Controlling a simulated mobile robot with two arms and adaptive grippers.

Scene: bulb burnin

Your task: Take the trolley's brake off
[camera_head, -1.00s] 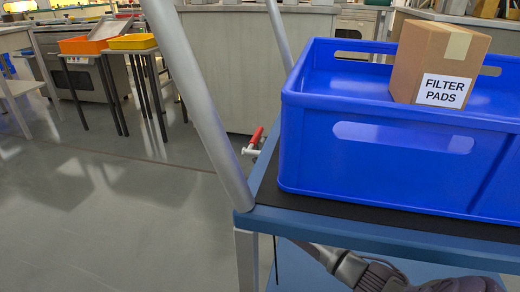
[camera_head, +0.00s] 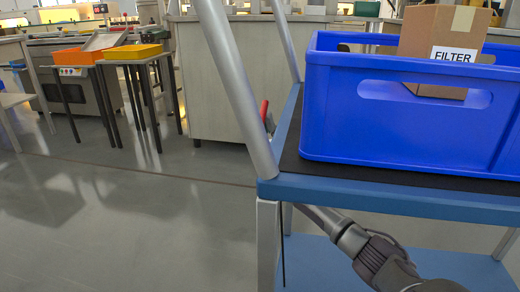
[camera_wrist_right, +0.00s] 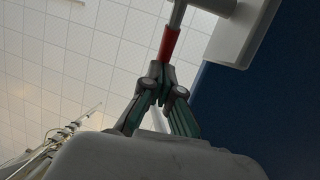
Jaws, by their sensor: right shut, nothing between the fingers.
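The trolley (camera_head: 400,199) has a blue top deck, a lower blue shelf and a slanted silver handle frame. The red-gripped brake lever (camera_head: 264,110) shows past the trolley's left edge, partly behind the handle bar, and slopes steeply up. In the right wrist view the red lever grip (camera_wrist_right: 169,42) hangs on a metal rod from a pale housing. My right gripper (camera_wrist_right: 160,72) is shut and empty, its fingertips at the grip's lower end; I cannot tell whether they touch. In the head view my right arm reaches under the top deck and its fingers are hidden. My left gripper is out of view.
A blue crate (camera_head: 400,130) with a filter box (camera_head: 440,45) stands on the trolley deck. At the left, an orange tray (camera_head: 78,57) and a yellow tray (camera_head: 133,52) sit on stands. The floor left of the trolley is clear.

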